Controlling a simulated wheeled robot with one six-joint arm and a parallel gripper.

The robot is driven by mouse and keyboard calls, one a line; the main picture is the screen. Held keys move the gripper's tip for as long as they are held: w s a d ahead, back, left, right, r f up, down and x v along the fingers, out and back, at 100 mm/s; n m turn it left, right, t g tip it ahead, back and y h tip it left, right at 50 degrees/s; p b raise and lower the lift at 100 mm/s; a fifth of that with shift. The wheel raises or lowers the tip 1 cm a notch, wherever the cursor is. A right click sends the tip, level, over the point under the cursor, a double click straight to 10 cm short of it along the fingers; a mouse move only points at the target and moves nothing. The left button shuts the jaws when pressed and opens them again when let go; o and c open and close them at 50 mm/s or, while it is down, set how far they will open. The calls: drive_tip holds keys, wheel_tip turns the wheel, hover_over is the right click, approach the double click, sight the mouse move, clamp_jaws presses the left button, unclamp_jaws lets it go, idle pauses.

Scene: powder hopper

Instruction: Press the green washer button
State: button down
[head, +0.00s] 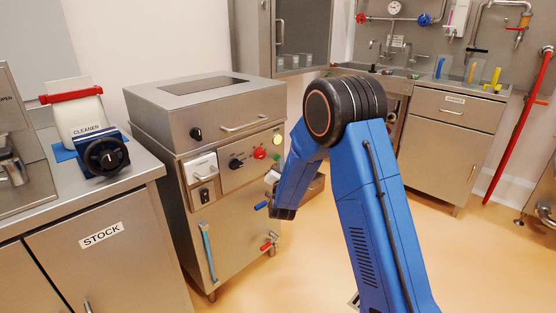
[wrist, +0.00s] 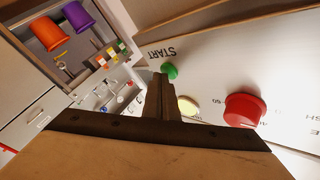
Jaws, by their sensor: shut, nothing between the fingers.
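The green button (wrist: 170,71) shows in the wrist view beside the word START on a pale panel. My gripper (wrist: 161,80) is shut and empty, and its fingertips appear just beside and below the green button in the picture. I cannot tell whether they touch it. My gripper's fingertips are hidden there.
A counter with a STOCK cabinet (head: 105,245) stands at the left, bearing a white cleaner container (head: 82,118). A steel sink cabinet (head: 450,140) is at the back right. Orange and purple cups (wrist: 62,25) show in the wrist view. Open floor (head: 470,255) lies at the right.

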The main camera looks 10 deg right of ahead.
drive_tip(key=shift+s+d, duration=0.1)
drive_tip(key=shift+s, duration=0.05)
drive_tip(key=shift+s+d, duration=0.35)
drive_tip(key=shift+s, duration=0.15)
drive_tip(key=shift+s+d, duration=0.75)
drive_tip(key=shift+s, duration=0.3)
drive_tip(key=shift+s+d, duration=0.75)
drive_tip(key=shift+s, duration=0.25)
drive_tip(key=shift+r, duration=0.1)
